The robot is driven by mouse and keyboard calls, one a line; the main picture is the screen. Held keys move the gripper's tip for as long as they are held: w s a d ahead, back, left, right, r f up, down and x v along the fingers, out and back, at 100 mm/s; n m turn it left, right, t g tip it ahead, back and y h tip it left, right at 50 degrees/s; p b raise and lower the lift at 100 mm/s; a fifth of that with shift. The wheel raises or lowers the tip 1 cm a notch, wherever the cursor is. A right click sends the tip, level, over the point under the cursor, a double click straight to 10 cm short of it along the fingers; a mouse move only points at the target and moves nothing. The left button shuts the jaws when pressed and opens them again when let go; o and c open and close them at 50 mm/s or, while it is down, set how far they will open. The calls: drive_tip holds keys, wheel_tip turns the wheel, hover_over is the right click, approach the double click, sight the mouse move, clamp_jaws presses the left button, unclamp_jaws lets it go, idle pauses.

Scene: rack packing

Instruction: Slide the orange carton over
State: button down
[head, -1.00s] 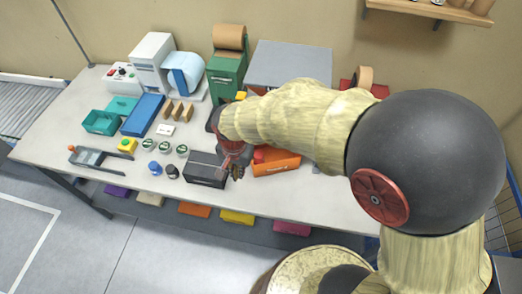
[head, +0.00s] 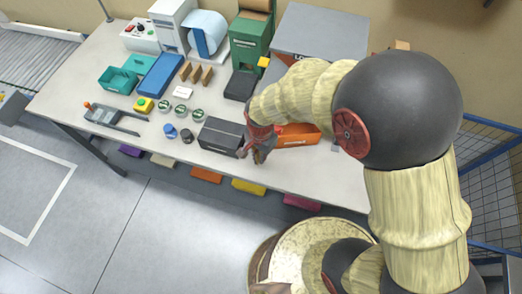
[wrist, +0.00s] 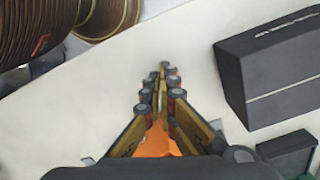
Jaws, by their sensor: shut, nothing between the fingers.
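The orange carton (head: 298,141) lies near the table's front edge in the head view, partly hidden by my arm. My gripper (head: 260,157) is just left of it, near the front edge, between it and a dark grey carton (head: 221,139). In the wrist view my gripper (wrist: 162,75) is shut and empty, with the fingertips together. A patch of the orange carton (wrist: 157,143) shows between the finger bases. The dark carton (wrist: 275,70) stands to the right there, apart from the fingers. Whether my gripper touches the orange carton cannot be told.
A black box (head: 240,85) sits behind the dark carton. Round tins (head: 181,109), a blue item (head: 170,131) and a black item (head: 187,135) stand to the left. A grey box (head: 320,32) and green dispenser (head: 250,40) are at the back. The front-right tabletop is clear.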

drive_tip(key=shift+w+d, duration=1.3)
drive_tip(key=shift+w, duration=0.2)
drive_tip(key=shift+w+d, duration=1.3)
drive_tip(key=shift+w, duration=0.25)
drive_tip(key=shift+s, duration=0.1)
